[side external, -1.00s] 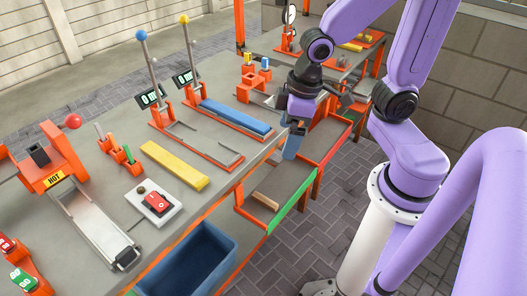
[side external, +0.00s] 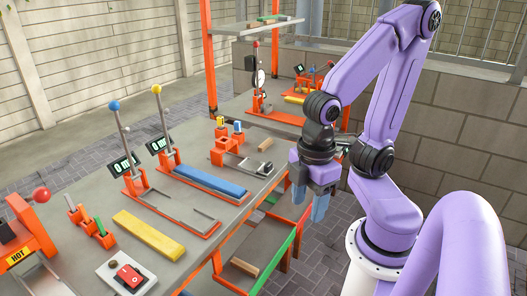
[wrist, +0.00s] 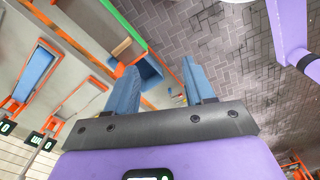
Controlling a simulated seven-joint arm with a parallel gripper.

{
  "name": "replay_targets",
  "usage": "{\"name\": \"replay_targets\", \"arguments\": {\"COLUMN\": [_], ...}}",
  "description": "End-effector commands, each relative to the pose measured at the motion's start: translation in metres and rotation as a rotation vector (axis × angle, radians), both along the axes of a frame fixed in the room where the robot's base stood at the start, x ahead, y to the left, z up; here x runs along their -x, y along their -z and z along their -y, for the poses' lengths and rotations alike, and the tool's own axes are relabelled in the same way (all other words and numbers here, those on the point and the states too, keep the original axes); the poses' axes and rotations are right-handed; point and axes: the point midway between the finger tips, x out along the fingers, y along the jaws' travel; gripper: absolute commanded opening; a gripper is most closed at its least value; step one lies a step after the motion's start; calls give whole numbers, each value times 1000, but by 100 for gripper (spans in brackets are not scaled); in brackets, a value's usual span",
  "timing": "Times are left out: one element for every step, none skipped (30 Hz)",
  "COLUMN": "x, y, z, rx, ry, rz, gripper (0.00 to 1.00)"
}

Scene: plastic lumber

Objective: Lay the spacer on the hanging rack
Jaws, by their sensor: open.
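Two small wooden blocks could be the spacer, and I cannot tell which is. One block (side external: 266,144) lies on the table near its right edge. The other block (side external: 244,266) lies in a low grey tray (side external: 262,238) with a green edge beside the table; it also shows in the wrist view (wrist: 121,47). The hanging rack is not clearly identifiable; a raised shelf (side external: 245,28) on orange posts holds small pieces at the back. My gripper (side external: 309,198) is open and empty, beyond the table's right edge; its spread fingers show in the wrist view (wrist: 160,78).
A blue bar (side external: 208,182) lies in an orange holder and a yellow bar (side external: 148,234) on the table. Upright levers (side external: 163,125) stand behind them. A red-button box (side external: 128,275) is at the front. A back bench (side external: 240,106) holds more fixtures.

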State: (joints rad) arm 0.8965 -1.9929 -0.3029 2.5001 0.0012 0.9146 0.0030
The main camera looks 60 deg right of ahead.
Motion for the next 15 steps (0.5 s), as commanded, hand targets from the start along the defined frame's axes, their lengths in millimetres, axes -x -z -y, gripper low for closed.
{"name": "replay_targets", "arguments": {"x": [-4, -7, -13, -19, -27, -38, -48, -59, -74, -85, -97, -112, -124, -135, -150], "y": [-1, -1, -2, -3, -4, -6, -7, -8, -10, -11, -12, -13, -14, -15, -15], "z": [-1, -2, -4, -6, -8, -10, -11, -13, -14, -14, -13, -12, -11, -9, -6], "rx": [0, 1, 2, 3, 3, 5, 7, 7, 9, 12, 12, 14, 15, 17, 19], "ry": [17, 33, 64, 96, 133, 188, 236, 288, 358, 412, 465, 535, 587, 639, 709], "rz": [3, 4, 7, 11, 16, 23, 28, 35, 43, 50, 57, 66, 74, 80, 89], "gripper": [53, 53, 53, 53, 53, 53, 53, 53, 53, 53, 53, 53, 53, 53, 53]}}
